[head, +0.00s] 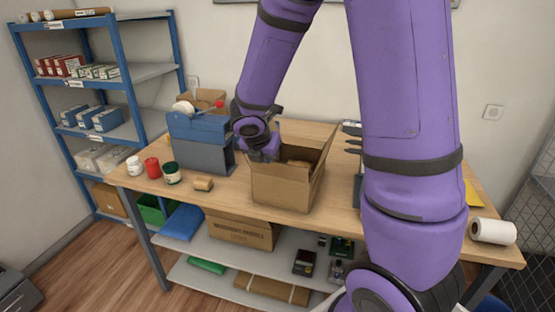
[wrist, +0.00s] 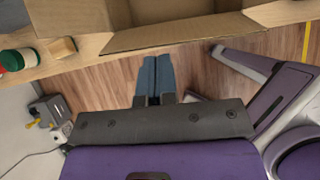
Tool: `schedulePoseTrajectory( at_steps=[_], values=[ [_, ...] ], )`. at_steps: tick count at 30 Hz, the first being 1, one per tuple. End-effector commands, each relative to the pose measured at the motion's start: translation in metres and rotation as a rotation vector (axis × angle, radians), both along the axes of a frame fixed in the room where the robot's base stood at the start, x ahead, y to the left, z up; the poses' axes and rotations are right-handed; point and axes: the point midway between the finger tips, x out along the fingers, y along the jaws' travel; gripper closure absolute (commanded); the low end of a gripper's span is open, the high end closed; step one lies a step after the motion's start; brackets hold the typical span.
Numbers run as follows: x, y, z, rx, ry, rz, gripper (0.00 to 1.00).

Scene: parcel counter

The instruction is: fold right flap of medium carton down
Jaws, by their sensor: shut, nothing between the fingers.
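The medium carton (head: 283,190) stands open on the wooden counter. Its right flap (head: 325,152) stands up, leaning a little outward. A back panel (head: 300,133) also stands up behind the opening. My gripper (head: 268,155) is at the carton's left side near the rim, apart from the right flap; its fingertips are hard to make out there. In the wrist view my gripper (wrist: 155,68) is shut and empty, its fingers side by side. The carton (wrist: 185,35) fills the top of that view, just beyond the fingertips.
Jars (head: 152,167) and a small wooden block (head: 203,184) lie at the counter's left front. My arm covers much of the counter's right part. A white roll (head: 493,232) lies at the right end. Shelves with parcels stand left.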

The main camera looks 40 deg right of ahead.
Motion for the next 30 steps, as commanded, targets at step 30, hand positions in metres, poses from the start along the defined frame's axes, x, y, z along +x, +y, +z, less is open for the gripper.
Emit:
schedulePoseTrajectory(
  at_steps=[30],
  values=[
    [0.043, -0.063, -0.042, 0.001, 0.002, -0.002, 1.00]
  ],
)
